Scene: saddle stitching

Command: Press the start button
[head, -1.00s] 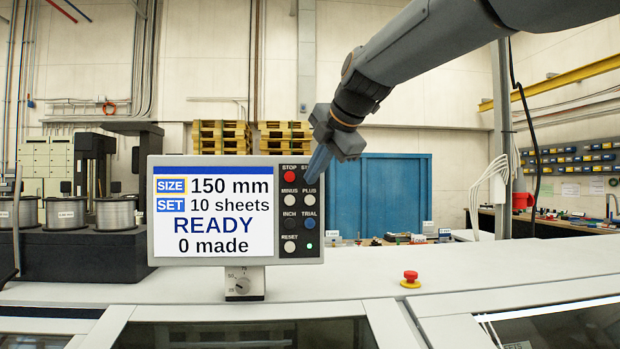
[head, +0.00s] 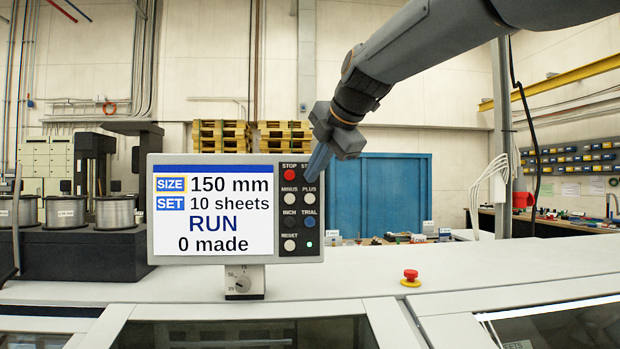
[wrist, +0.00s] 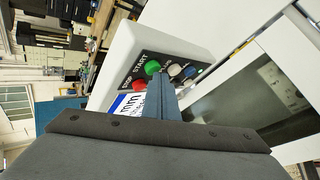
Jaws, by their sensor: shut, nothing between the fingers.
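The control panel (head: 235,162) stands upright with a screen (head: 213,210) reading "150 mm", "10 sheets", "RUN" and "0 made". The green start button (wrist: 152,67) shows in the wrist view beside the red stop button (wrist: 139,85). In the head view my gripper hides the start button and part of its label; the stop button (head: 289,175) is visible to the left. My gripper (head: 314,176) is shut and empty, with its fingertips at the upper right of the panel. In the wrist view the fingertips (wrist: 160,78) are right by the start button; I cannot tell if they touch it.
Other buttons, such as the blue trial button (head: 310,222), sit below the fingers. A red emergency knob (head: 410,276) stands on the white machine top (head: 480,262) to the right. Wire spools (head: 66,211) stand at the left.

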